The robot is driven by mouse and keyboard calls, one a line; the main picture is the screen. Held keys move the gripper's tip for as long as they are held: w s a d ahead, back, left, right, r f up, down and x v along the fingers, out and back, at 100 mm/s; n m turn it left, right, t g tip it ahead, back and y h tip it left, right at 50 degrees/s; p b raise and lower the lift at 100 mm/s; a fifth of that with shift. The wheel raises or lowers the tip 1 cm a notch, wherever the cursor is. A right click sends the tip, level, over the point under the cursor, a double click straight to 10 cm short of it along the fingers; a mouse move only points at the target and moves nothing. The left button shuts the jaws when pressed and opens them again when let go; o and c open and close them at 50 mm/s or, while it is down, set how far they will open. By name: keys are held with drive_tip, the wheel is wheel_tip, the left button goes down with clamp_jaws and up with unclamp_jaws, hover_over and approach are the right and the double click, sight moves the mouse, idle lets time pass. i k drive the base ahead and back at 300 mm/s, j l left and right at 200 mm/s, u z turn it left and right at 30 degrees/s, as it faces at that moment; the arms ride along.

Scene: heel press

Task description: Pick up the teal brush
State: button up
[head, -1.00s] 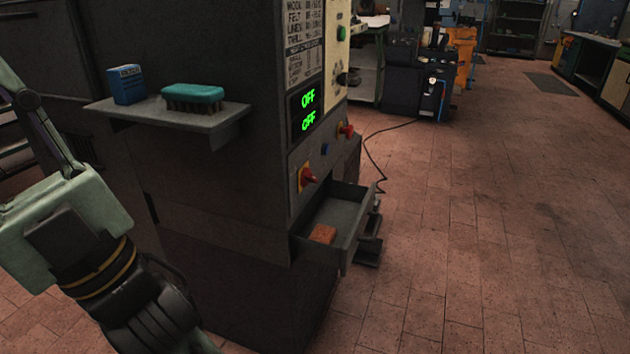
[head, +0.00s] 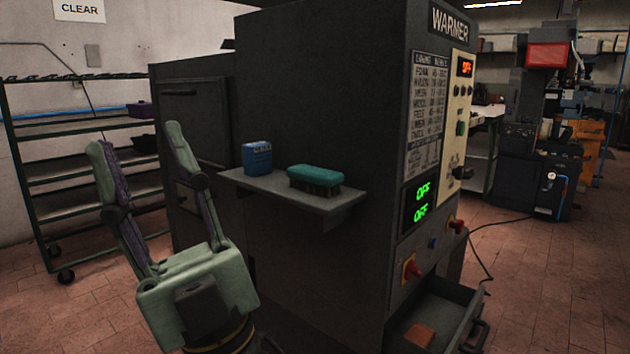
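The teal brush (head: 316,176) lies on a small grey shelf (head: 268,187) on the side of the dark warmer cabinet. Its teal back faces up and its dark bristles face down on the shelf. My gripper (head: 137,140) is at the left of the head view, pointing up, with its two fingers spread wide and nothing between them. It is to the left of the shelf and apart from the brush.
A small blue box (head: 257,158) stands on the shelf just left of the brush. Below right, an open drawer (head: 463,297) holds an orange-brown block (head: 418,336). A wheeled rack (head: 68,180) stands at the left. Open tiled floor (head: 560,270) lies at the right.

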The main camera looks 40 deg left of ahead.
sight(328, 179)
drive_tip(key=j+z, duration=0.15)
drive_tip(key=j, duration=0.35)
drive_tip(key=k+j+z, duration=0.2)
drive_tip(key=j, duration=0.3)
drive_tip(key=j+z, duration=0.15)
drive_tip(key=j, duration=0.35)
drive_tip(key=i, duration=0.5)
